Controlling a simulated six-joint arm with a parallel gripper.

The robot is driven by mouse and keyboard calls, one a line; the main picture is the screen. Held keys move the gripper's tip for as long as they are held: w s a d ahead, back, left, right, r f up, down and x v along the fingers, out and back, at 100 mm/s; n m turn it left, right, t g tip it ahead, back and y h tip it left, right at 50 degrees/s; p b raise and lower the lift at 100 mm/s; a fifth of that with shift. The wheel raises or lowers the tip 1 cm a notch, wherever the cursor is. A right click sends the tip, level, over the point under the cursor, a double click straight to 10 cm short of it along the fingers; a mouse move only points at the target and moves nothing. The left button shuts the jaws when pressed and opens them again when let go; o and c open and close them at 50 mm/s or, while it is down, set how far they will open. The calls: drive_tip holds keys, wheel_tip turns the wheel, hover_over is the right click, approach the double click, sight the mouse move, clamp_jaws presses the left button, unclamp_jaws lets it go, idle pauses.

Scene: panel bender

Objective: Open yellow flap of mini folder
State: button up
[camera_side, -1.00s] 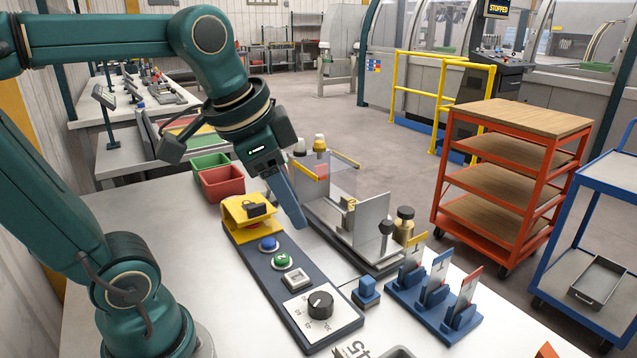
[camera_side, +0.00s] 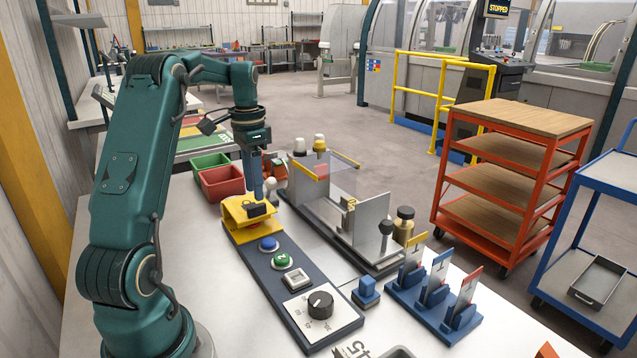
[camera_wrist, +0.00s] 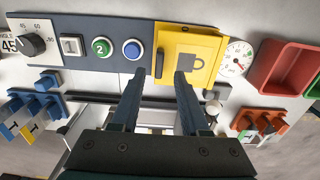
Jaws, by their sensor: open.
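The yellow flap (camera_side: 238,213) sits at the far end of the dark control strip (camera_side: 310,306), lying over a yellow housing, with a dark padlock mark on top. In the wrist view the flap (camera_wrist: 203,45) shows face-on with a small handle-like bar on its left edge. My gripper (camera_side: 257,194) points down close above the flap's far side. In the wrist view my gripper (camera_wrist: 160,76) is open and empty, its fingertips apart at the flap's lower-left edge. I cannot tell whether a finger touches it. The mini folder (camera_side: 350,225) with clear panels stands to the right.
Blue (camera_side: 268,243) and green (camera_side: 281,261) buttons, a white button and a black knob (camera_side: 320,303) line the strip. Red (camera_side: 221,183) and green bins stand behind the flap. An orange-red holder (camera_wrist: 259,125) is close to the gripper. Blue card holders stand front right.

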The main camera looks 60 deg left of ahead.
sight(256, 205)
drive_tip(key=shift+f, duration=2.2)
clamp_jaws()
drive_tip(key=shift+d, duration=0.1)
